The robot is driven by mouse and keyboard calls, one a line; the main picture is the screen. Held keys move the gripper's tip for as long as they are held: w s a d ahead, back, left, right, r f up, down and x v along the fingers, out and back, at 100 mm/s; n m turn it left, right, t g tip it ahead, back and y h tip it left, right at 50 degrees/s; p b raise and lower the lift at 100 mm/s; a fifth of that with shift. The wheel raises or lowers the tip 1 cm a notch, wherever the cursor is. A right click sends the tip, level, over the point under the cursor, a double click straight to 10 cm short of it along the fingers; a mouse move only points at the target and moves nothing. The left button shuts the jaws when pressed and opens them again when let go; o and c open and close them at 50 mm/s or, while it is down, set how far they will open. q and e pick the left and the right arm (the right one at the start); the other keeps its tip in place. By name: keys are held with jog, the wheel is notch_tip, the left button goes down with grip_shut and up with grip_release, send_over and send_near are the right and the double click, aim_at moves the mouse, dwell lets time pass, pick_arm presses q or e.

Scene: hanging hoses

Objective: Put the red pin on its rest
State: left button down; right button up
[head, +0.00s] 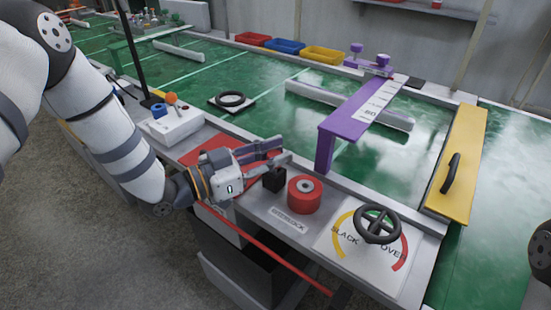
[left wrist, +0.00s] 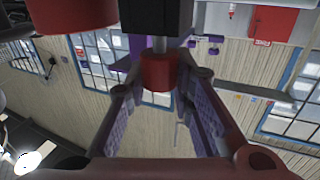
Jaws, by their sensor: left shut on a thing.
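My left gripper (head: 284,151) is low over the near bench, just behind a black block (head: 274,181). The red pin (left wrist: 158,71) shows in the left wrist view as a short red cylinder with grey metal at one end, between my left fingers (left wrist: 160,84). My left gripper is shut on it. The black block (left wrist: 155,15) is close beside the pin in that view, and I cannot tell whether they touch. In the head view the pin is mostly hidden by the gripper. I cannot make out its rest for certain. My right gripper is out of view.
A red cylinder (head: 305,195) stands right of the black block. A dark handwheel (head: 377,224) sits on a gauge plate at the bench's right. A purple bridge (head: 350,112) rises behind. A white control box (head: 172,125) lies left. A red bar (head: 270,252) runs along the front.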

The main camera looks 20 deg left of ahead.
pick_arm(q)
jog(key=shift+f, duration=0.75)
jog(key=c, duration=1.4)
grip_release()
jog(key=shift+r, duration=0.25)
jog(key=p+v, duration=0.1)
jog(key=v, duration=1.1)
